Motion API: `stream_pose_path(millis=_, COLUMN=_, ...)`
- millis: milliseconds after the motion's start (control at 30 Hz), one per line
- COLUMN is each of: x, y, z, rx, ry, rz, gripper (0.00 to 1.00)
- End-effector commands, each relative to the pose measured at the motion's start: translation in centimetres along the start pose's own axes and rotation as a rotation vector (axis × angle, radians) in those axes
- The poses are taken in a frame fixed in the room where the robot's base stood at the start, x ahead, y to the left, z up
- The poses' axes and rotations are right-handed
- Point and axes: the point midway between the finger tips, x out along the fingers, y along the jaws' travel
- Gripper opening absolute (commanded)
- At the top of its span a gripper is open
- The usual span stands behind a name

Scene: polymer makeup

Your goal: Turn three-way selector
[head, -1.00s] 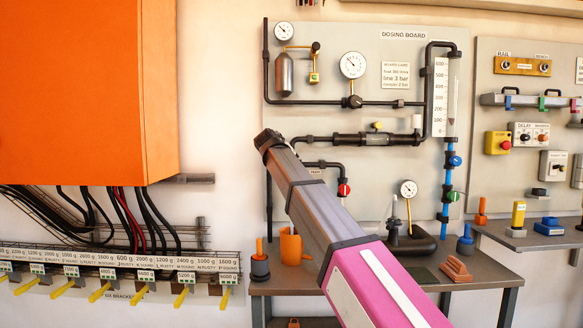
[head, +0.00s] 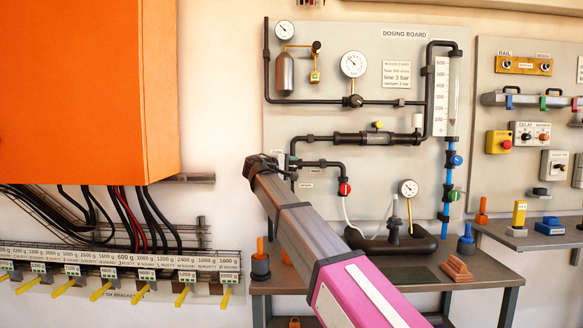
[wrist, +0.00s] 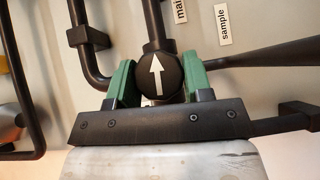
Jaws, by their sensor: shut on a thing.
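The three-way selector (wrist: 157,76) is a round black knob with a white arrow, set in black pipework on the dosing board. Its arrow points up in the wrist view. My gripper (wrist: 158,82) is shut on the knob, one green finger on its left side and one on its right. Labels reading "sample" (wrist: 223,25) and, partly cut off, "mai" (wrist: 180,10) are beside the pipes. In the head view my gripper (head: 288,162) is at the left end of the lower pipe run, and the knob cannot be made out there.
The dosing board (head: 340,30) carries gauges, pipes and a red-handled valve (head: 344,188) just right of my gripper. A bench (head: 405,272) stands below with an orange cup mostly hidden by my arm. An orange cabinet (head: 85,90) fills the left.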

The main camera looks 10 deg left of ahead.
Motion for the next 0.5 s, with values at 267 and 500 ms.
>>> stream_pose_path(millis=267, x=-0.02, y=-0.11, z=-0.04, rx=-0.050, ry=0.002, rz=0.049, gripper=0.22)
stream_pose_path(millis=500, x=-0.01, y=-0.12, z=-0.05, rx=-0.057, ry=0.002, rz=0.055, gripper=0.22)
